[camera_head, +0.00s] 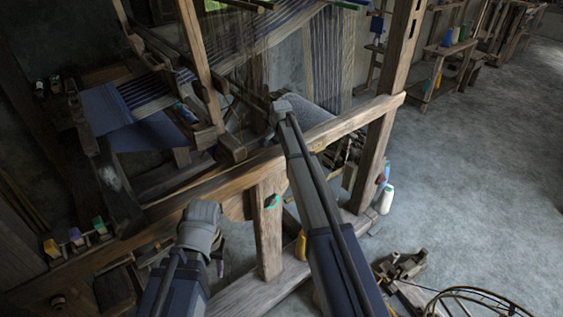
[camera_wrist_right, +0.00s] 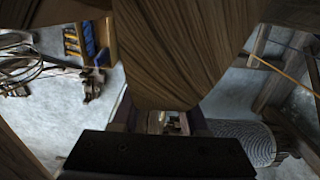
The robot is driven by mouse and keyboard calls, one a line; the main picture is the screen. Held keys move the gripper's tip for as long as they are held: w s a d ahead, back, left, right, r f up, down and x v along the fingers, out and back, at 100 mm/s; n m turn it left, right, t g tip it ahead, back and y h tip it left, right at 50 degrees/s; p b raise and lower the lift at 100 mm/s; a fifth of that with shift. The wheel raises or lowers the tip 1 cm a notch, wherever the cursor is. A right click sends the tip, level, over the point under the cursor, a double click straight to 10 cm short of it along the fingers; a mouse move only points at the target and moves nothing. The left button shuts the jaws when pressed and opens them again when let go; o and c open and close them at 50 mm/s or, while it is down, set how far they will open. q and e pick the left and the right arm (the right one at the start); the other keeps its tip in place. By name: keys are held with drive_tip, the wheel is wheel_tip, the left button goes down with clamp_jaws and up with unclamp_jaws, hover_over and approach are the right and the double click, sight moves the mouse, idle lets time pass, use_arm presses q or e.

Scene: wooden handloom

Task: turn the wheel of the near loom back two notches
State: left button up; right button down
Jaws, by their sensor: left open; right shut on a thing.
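The near loom is a wooden frame with a long front beam (camera_head: 345,125) running across the head view. A rounded brown wooden part (camera_head: 238,206) shows below the beam, between my arms; I cannot tell whether it is the wheel. My left gripper (camera_head: 219,258) is low at the loom's front, beside this part, open and empty. In the right wrist view my right gripper (camera_wrist_right: 160,120) is shut on a broad, tapering wooden piece (camera_wrist_right: 168,50), probably part of the wheel.
A loom post (camera_head: 268,230) stands between my arms. Blue cloth (camera_head: 125,118) is stretched on the loom at the left. A white thread cone (camera_head: 386,200) stands on the floor. A spoked wheel (camera_head: 480,292) lies at bottom right.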

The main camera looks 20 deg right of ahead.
drive_tip(key=a+r+h+p, duration=0.1)
drive_tip(key=s+a+r+t+h+p, duration=0.1)
drive_tip(key=shift+r, duration=0.4)
drive_tip(key=shift+s+a+r+t+h, duration=0.1)
drive_tip(key=shift+a+r+t+h, duration=0.3)
drive_tip(key=shift+h, duration=0.4)
drive_tip(key=shift+r, duration=0.1)
drive_tip(key=shift+c, duration=2.1)
unclamp_jaws()
drive_tip(key=shift+r, duration=0.1)
wheel_tip(320, 180, up, 10)
drive_tip(key=p, duration=1)
